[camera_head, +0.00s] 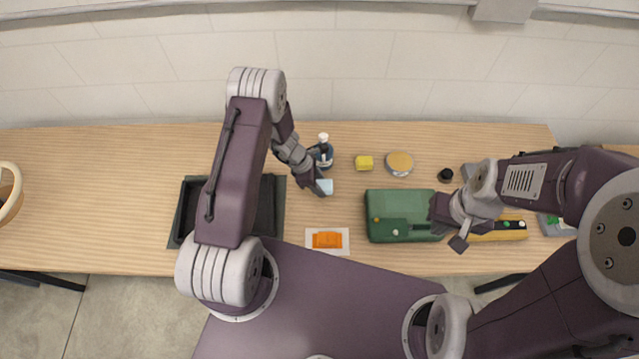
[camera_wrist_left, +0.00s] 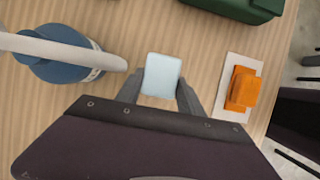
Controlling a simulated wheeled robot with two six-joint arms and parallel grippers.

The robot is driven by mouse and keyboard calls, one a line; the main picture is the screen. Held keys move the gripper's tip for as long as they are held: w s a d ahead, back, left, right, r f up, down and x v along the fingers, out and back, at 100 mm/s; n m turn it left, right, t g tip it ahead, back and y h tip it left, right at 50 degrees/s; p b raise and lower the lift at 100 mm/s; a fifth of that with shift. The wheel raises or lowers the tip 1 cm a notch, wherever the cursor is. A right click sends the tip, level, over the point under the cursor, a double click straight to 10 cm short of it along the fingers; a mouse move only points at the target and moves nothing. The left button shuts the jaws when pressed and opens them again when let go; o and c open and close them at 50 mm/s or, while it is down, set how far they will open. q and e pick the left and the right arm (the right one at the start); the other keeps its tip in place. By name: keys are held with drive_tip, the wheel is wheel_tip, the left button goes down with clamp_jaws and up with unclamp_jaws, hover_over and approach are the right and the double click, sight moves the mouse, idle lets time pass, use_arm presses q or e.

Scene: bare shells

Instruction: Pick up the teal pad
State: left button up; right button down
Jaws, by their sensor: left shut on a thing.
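The teal pad (camera_wrist_left: 162,75) is a small pale blue-teal block between the fingers of my left gripper (camera_wrist_left: 160,98) in the left wrist view. My left gripper is shut on it. In the head view the pad (camera_head: 325,187) shows at the tip of my left gripper (camera_head: 318,187), over the middle of the table. I cannot tell whether it touches the table. My right gripper (camera_head: 460,242) is by the right end of the green case; its finger gap is not clear.
A blue bottle with a white top (camera_head: 325,153) stands close behind my left gripper. An orange item (camera_head: 327,240) lies on a white card in front. The green case (camera_head: 385,202) is to the right, a black tray (camera_head: 190,205) to the left. A yellow block (camera_head: 364,162) and round tin (camera_head: 399,163) sit behind.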

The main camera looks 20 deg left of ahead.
sight(324, 234)
use_arm(q)
drive_tip(key=s+d+b, duration=0.1)
drive_tip(key=s+b, duration=0.1)
drive_tip(key=s, duration=0.1)
drive_tip(key=s+f+b, duration=0.1)
drive_tip(key=s+b, duration=0.2)
drive_tip(key=s+d+b, duration=0.1)
drive_tip(key=s+b, duration=0.2)
drive_tip(key=shift+d+f, duration=0.15)
drive_tip(key=shift+d, duration=0.2)
drive_tip(key=s+b, duration=0.2)
drive_tip(key=s+d, duration=0.1)
drive_tip(key=shift+s+r+b, duration=0.25)
drive_tip(key=shift+s+b, duration=0.05)
drive_tip(key=shift+b, duration=0.1)
drive_tip(key=shift+s+d+r+p, duration=0.15)
drive_tip(key=shift+s+r+p, duration=0.4)
drive_tip(key=shift+p, duration=0.55)
drive_tip(key=shift+s+d+p, duration=0.2)
drive_tip(key=shift+s+p, duration=0.2)
drive_tip(key=shift+p, duration=0.5)
drive_tip(key=shift+s+f, duration=0.15)
drive_tip(key=shift+s, duration=0.15)
drive_tip(key=o, duration=0.6)
drive_tip(key=c, duration=0.5)
